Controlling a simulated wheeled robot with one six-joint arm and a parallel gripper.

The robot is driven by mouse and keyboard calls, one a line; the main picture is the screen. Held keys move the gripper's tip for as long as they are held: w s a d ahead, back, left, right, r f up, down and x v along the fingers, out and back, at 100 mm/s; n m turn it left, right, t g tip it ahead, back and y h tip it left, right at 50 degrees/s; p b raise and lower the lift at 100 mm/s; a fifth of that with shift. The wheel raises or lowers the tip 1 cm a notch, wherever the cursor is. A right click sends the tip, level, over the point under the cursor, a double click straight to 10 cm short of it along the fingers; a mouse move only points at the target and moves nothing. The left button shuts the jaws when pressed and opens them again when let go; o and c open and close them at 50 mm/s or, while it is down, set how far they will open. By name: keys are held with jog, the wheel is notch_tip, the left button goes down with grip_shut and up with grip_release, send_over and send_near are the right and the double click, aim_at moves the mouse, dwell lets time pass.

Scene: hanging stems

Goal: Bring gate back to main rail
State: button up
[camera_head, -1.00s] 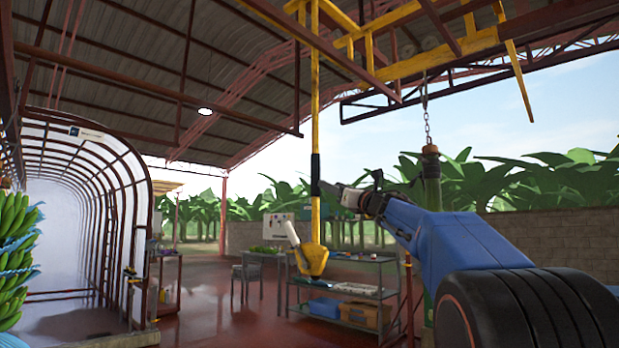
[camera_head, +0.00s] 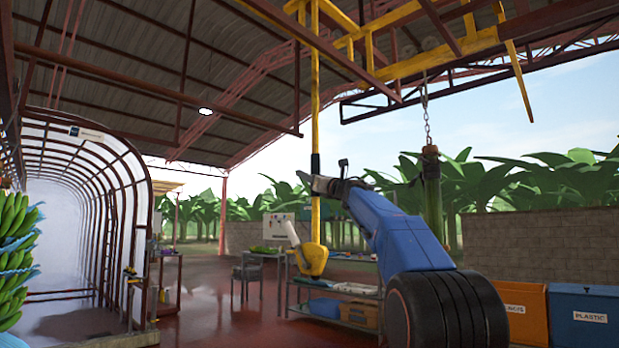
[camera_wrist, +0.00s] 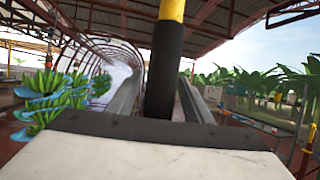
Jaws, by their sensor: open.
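A yellow pole (camera_head: 315,110) hangs from the yellow overhead rail frame (camera_head: 440,62). It has a black sleeve (camera_head: 315,164) partway down. I take this pole to be the gate's handle; the gate itself I cannot single out among the yellow beams. My gripper (camera_head: 319,185) is at the pole, near the sleeve's lower end. In the wrist view the black sleeve (camera_wrist: 164,75) stands upright between my two open fingers, with the left finger (camera_wrist: 126,97) and right finger (camera_wrist: 194,100) on either side. Whether either finger touches it, I cannot tell.
A dark green stem (camera_head: 432,195) hangs on a chain behind my arm. Green bananas with blue sheets (camera_head: 15,250) hang at the far left, beside an arched tunnel (camera_head: 135,190). A shelf bench (camera_head: 350,310) stands behind the pole. Orange (camera_head: 525,312) and blue (camera_head: 590,318) bins stand right.

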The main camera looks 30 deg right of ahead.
jog(key=shift+w, duration=0.2)
jog(key=shift+a, duration=0.1)
grip_shut()
